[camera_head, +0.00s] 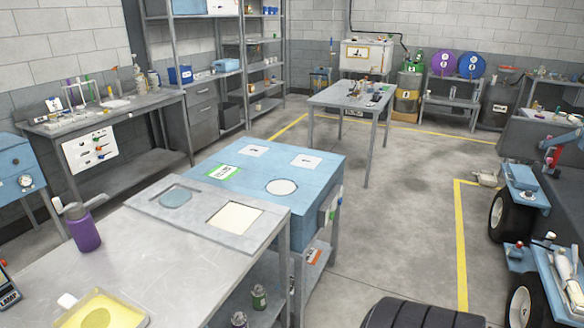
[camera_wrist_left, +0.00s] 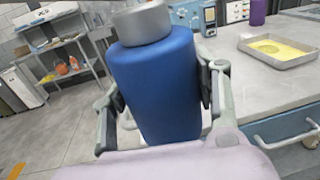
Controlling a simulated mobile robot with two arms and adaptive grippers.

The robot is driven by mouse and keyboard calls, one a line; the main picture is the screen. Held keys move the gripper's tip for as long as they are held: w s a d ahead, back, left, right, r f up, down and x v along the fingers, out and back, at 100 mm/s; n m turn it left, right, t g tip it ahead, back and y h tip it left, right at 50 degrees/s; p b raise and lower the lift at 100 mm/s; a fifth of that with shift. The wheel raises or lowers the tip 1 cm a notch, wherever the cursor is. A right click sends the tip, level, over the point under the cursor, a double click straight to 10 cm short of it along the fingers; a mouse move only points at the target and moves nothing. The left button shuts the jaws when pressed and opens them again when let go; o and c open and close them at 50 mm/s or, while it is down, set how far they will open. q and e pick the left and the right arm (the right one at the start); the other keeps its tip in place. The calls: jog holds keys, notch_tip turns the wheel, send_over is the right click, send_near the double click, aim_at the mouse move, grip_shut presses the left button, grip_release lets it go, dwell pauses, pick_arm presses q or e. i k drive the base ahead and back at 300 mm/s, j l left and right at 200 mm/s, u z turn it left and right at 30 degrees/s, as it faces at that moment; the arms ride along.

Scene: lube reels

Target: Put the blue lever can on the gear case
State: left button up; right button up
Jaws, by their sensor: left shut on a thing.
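The blue lever can (camera_wrist_left: 157,85) fills the middle of the left wrist view, a blue cylinder with a grey top. No lever shows on it. My left gripper (camera_wrist_left: 165,95) is shut on it, with a dark finger pad at each side. The can and my left gripper do not show in the head view. A large blue box (camera_head: 310,179) with white labels and a pale disc on top stands beyond the near bench; I cannot tell for sure whether it is the gear case. My right gripper is in neither view.
A grey metal bench (camera_head: 160,262) is in front, with a purple bottle (camera_head: 82,228), a yellow tray (camera_head: 103,310) and a grey panel with two openings (camera_head: 172,214). A small table (camera_head: 330,98) stands farther back. Open floor (camera_head: 400,200) lies right of the blue box.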

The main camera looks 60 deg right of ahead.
aim_at(321, 179)
jog(key=i+l+z, duration=0.1)
jog(key=l+z, duration=0.25)
jog(key=i+l+z, duration=0.15)
jog(key=l+z, duration=0.2)
jog(key=i+l+z, duration=0.2)
jog(key=l+z, duration=0.15)
jog(key=i+l+z, duration=0.2)
jog(key=i+l, duration=0.45)
jog(key=l, duration=0.25)
jog(key=i+l+z, duration=0.15)
jog(key=i+l, duration=1.35)
jog(key=l, duration=0.15)
